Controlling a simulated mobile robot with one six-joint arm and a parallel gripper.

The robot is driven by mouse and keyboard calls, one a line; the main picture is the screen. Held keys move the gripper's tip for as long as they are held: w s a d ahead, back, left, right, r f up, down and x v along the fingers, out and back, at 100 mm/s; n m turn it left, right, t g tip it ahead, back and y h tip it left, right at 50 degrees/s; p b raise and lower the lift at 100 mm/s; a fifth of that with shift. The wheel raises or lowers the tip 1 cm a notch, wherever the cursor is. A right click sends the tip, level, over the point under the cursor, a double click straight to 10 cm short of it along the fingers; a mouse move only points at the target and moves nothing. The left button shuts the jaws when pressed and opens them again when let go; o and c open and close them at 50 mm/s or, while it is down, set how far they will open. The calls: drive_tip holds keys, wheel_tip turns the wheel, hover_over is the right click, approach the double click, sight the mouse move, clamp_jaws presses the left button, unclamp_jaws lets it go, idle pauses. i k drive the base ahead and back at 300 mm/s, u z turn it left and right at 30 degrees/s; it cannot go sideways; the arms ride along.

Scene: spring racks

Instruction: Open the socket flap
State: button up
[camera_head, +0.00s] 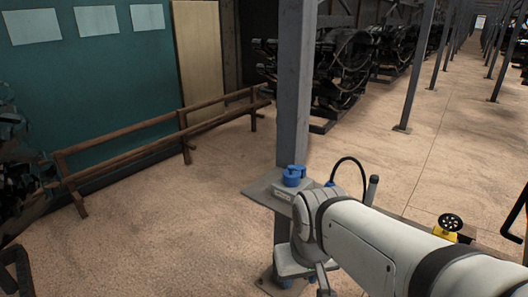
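A small blue socket (293,176) sits on a pale box (283,191) on a grey plate (259,189), in front of a steel post. Its flap is too small to make out as open or shut. A blue plug-like piece (330,184) with a black cable (350,160) arching from it is just right of the socket, partly behind my arm. My white arm reaches in from the lower right, and its bend is close below and right of the socket. My gripper's fingers cannot be made out in this view.
The grey post (295,85) rises behind the socket. A yellow piece with a black handwheel (449,226) stands right of my arm. A low wooden rail (160,135) runs along the green wall. Dark machinery (340,70) stands behind.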

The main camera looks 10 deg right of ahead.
sight(293, 173)
drive_tip(key=i, duration=0.85)
drive_tip(key=u, duration=0.05)
